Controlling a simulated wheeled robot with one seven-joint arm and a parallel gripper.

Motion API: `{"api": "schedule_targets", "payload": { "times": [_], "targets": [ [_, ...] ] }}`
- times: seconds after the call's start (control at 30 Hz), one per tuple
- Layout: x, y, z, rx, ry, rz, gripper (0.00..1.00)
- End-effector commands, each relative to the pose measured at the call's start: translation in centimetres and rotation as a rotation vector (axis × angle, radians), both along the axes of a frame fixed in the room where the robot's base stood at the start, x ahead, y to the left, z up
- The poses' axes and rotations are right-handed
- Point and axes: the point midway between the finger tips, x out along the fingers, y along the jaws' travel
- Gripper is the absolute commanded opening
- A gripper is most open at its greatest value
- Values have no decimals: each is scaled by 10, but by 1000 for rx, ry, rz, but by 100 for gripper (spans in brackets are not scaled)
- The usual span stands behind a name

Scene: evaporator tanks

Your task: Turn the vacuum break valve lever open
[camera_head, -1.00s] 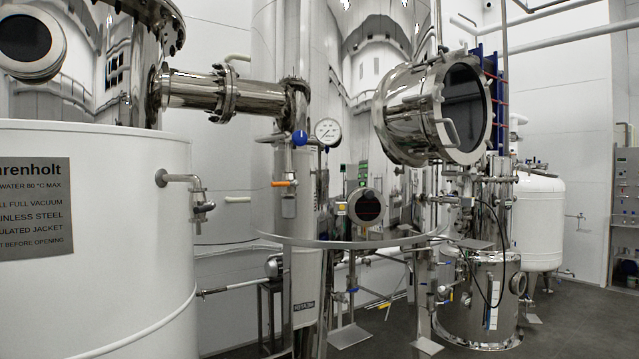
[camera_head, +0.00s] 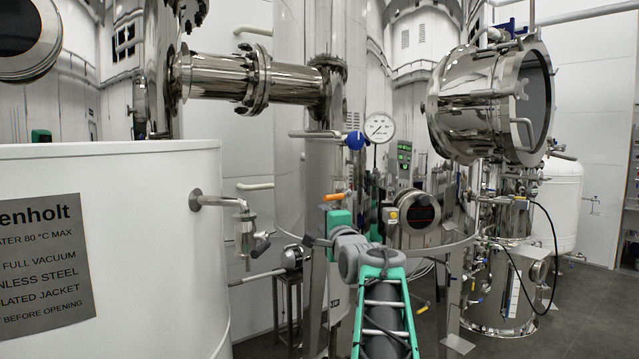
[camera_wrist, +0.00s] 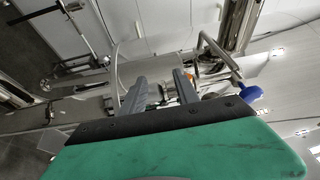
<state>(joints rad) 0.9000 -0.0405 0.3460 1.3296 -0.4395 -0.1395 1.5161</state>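An orange lever (camera_head: 333,197) sits on a small valve on the upright steel column, below a blue round knob (camera_head: 355,140). I cannot read a label saying which one is the vacuum break valve. My gripper (camera_wrist: 159,84) is open in the wrist view, its two grey fingers apart with nothing held between them. In the head view my arm's green-and-grey end is just below the orange lever; the fingertips are not clear there.
A white tank (camera_head: 120,150) with a small side tap (camera_head: 245,235) stands at the left. A pressure gauge (camera_head: 379,128) is right of the blue knob. A large steel vessel (camera_head: 480,105) with an open round door is at the right. Open floor (camera_head: 575,330) lies at lower right.

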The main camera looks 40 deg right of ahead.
Motion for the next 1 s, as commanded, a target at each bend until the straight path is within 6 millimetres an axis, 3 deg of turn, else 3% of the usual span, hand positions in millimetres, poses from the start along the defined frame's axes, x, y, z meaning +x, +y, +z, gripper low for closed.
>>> {"api": "schedule_targets", "payload": {
  "times": [0.07, 0.2, 0.5, 0.7, 0.93, 1.0],
  "targets": [
    [-13, -23, 24, 27, -81, -19, 37],
    [-19, -41, 39, 45, -139, -28, 37],
    [23, -71, 50, 46, -136, -36, 37],
    [39, -79, 51, 43, -137, -37, 37],
    [42, -78, 49, 43, -137, -35, 37],
    [42, -77, 49, 43, -137, -34, 31]
  ]
}}
